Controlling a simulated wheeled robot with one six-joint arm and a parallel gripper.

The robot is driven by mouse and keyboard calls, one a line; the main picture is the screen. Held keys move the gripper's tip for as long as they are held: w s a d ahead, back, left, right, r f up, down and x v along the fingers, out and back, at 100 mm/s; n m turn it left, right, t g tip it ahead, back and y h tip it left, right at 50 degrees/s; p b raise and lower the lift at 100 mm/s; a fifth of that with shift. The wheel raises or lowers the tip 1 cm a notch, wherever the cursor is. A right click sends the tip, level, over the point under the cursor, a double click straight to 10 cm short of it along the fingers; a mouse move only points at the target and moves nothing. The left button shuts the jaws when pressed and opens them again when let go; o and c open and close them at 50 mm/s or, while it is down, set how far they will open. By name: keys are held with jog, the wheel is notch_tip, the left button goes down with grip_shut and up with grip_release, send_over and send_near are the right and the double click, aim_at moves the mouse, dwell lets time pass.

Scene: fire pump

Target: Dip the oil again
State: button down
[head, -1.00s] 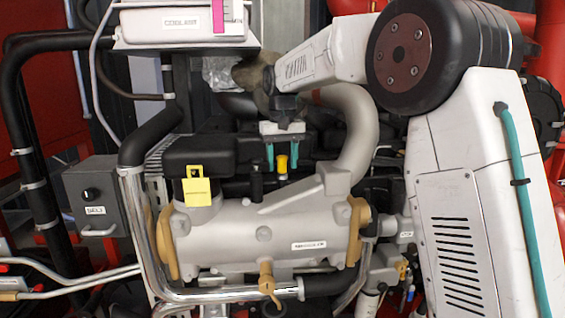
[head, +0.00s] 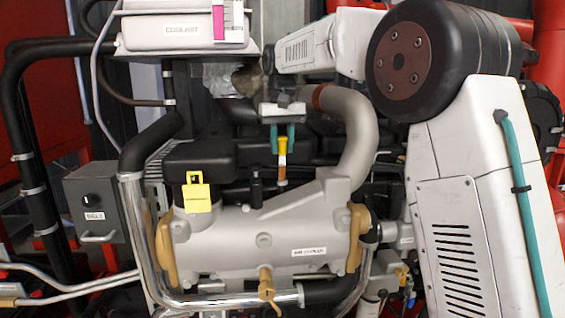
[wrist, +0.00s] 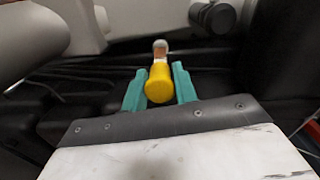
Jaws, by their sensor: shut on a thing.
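The dipstick has a yellow handle (head: 282,142) with a brownish shaft below it in the head view. My gripper (head: 281,132) points down with its two teal fingers on either side of the handle, shut on it. The shaft runs down to a pale end just above the engine; I cannot tell whether the tip is still inside its tube. In the wrist view the yellow handle (wrist: 158,85) sits between the teal fingers, with a short length of shaft and a pale end beyond it.
The grey pipe (head: 352,130) curves close on the right of my gripper. A black engine cover (head: 215,150) and a yellow tagged cap (head: 198,192) lie to the left. The coolant tank (head: 175,30) hangs above left. A silver housing (head: 260,235) is in front.

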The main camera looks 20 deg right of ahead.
jog(key=shift+r, duration=1.1)
jog(key=c, duration=1.1)
grip_release()
notch_tip(320, 180, up, 8)
jog(key=shift+f, duration=0.15)
jog(key=shift+w, duration=0.1)
